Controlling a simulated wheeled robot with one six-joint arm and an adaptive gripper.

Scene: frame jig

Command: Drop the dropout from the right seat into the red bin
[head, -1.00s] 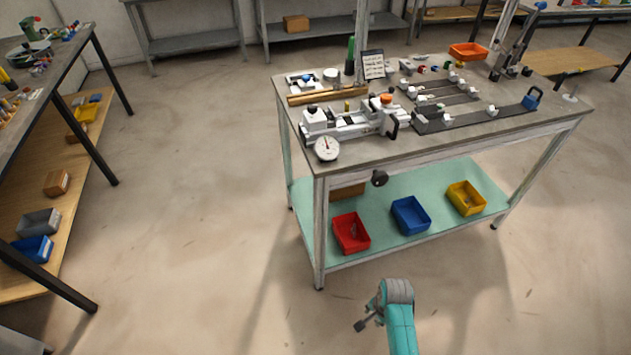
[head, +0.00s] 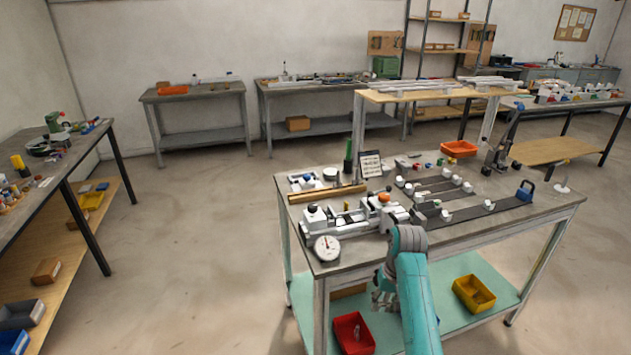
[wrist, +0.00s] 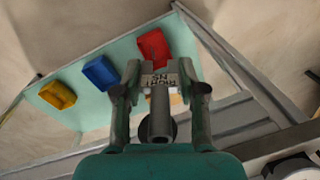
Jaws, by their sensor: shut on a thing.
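My gripper (wrist: 160,82) is shut on a grey metal dropout (wrist: 159,112) with a pale lettered tab, held between its two fingers in the wrist view. In the head view my gripper (head: 380,292) shows small beside my teal arm, near the table's front edge; the dropout is hard to make out there. The red bin (head: 338,325) sits on the pale green lower shelf, below and left of my gripper, with a small grey thing inside. It also shows in the wrist view (wrist: 153,46), beyond the fingertips. The right seat cannot be told apart on the white jig (head: 350,222).
A blue bin (wrist: 101,73) and a yellow bin (head: 473,293) stand on the same shelf (head: 440,282); my arm hides the blue one in the head view. The tabletop overhangs the shelf, its front edge close to my gripper.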

